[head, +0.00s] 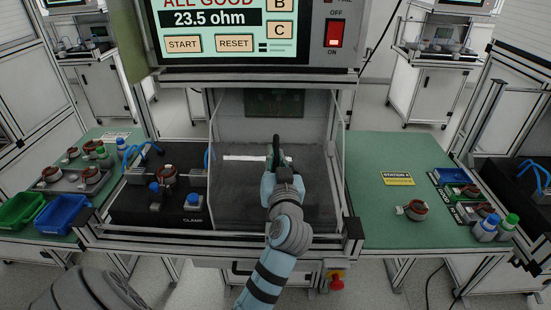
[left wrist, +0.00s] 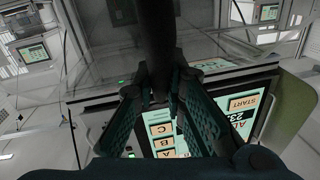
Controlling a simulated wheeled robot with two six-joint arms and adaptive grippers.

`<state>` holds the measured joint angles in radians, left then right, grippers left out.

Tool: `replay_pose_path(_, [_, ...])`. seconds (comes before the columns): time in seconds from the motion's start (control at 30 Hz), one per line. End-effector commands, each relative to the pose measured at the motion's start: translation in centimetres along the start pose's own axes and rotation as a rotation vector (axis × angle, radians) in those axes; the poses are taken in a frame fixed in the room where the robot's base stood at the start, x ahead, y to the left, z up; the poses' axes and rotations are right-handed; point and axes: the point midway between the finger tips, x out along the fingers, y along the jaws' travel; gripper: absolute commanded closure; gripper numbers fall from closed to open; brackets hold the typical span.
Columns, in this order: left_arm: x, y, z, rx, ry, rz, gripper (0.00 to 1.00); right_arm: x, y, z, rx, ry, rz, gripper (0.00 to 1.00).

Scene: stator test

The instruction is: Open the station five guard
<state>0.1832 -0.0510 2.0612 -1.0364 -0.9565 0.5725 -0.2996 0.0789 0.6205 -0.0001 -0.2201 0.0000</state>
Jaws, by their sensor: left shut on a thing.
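The guard (head: 238,195) is a see-through cover around the right half of the middle station, under the screen. Its clear side panes show in the head view, and I cannot tell how far it is raised. My left gripper (head: 276,156) is in front of it, shut on a dark upright bar, seemingly the guard's handle (head: 277,142). In the left wrist view the same dark handle (left wrist: 158,45) runs between the two fingers of the left gripper (left wrist: 163,75). A white strip lies left of the gripper. My right gripper is not in view.
A screen (head: 233,30) reading 23.5 ohm hangs above the guard, with a red switch at its right. A black clamp fixture (head: 150,200) holding a copper-wound part stands left of the guard. The green bench (head: 375,225) at right is mostly clear beside a station 4 sign (head: 397,178).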

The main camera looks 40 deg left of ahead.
Motion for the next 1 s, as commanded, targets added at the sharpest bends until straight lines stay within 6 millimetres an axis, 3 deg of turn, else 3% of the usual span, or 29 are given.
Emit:
replay_pose_path(0.03, [0.0,0.0,-0.1,0.0,0.002,0.0,1.0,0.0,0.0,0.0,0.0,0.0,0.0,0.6])
replay_pose_path(0.07, [0.0,0.0,-0.1,0.0,0.003,0.0,0.84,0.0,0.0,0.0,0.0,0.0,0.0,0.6])
replay_pose_path(0.17, [0.0,0.0,-0.1,0.0,0.002,0.001,0.68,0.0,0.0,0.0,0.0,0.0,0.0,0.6])
replay_pose_path(0.53, [0.0,0.0,-0.8,-0.003,0.004,0.001,0.68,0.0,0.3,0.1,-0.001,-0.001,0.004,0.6])
replay_pose_path(0.83, [0.0,-0.9,-7.7,-0.007,0.007,0.001,0.68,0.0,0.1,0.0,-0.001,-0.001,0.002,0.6])
replay_pose_path(1.0, [0.0,-1.2,-9.9,-0.002,0.002,0.001,0.68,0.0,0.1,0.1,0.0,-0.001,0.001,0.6])
